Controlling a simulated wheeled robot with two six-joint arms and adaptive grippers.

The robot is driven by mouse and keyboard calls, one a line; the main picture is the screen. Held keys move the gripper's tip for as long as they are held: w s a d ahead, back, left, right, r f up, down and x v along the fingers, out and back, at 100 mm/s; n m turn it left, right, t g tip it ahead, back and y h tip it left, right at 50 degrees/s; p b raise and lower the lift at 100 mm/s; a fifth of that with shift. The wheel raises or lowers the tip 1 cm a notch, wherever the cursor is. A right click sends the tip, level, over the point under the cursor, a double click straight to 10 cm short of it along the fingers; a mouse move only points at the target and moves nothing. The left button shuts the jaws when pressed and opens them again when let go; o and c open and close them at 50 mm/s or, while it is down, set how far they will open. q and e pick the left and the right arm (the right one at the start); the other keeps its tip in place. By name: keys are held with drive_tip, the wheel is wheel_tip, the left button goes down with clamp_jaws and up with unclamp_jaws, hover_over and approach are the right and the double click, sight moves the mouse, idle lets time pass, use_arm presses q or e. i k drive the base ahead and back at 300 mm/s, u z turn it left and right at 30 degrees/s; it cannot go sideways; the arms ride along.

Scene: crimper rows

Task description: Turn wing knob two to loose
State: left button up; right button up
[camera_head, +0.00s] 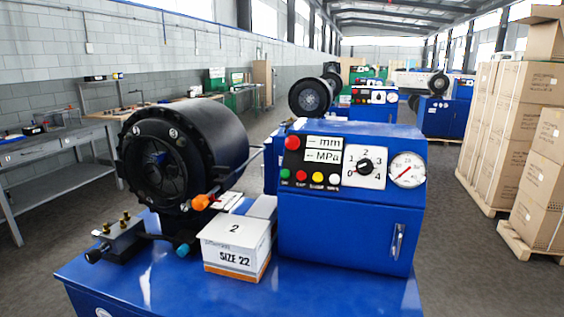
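No part that is clearly a wing knob with a number two shows. An orange knob (203,202) sits at the lower right of the black crimper head (185,150). A teal knob (183,249) is below it, on a dark rod. A metal block (120,243) at the left of the blue bench carries several small brass fittings (106,228) and a black knob (96,256). A dial knob (365,167) on the control panel is ringed by the numbers 0 to 4. Loose or tight markings are not readable. Neither of my grippers shows.
A white box (236,246) marked 2 and SIZE 22 stands on the blue bench (300,295) in front of the blue control cabinet (350,225). A grey workbench (60,145) is at the left. Stacked cartons (500,130) stand at the right, with open floor between.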

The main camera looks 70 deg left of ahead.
sight(221, 171)
drive_tip(key=z, duration=0.1)
drive_tip(key=k, duration=0.85)
drive_tip(key=u, duration=1.3)
drive_tip(key=i, duration=0.5)
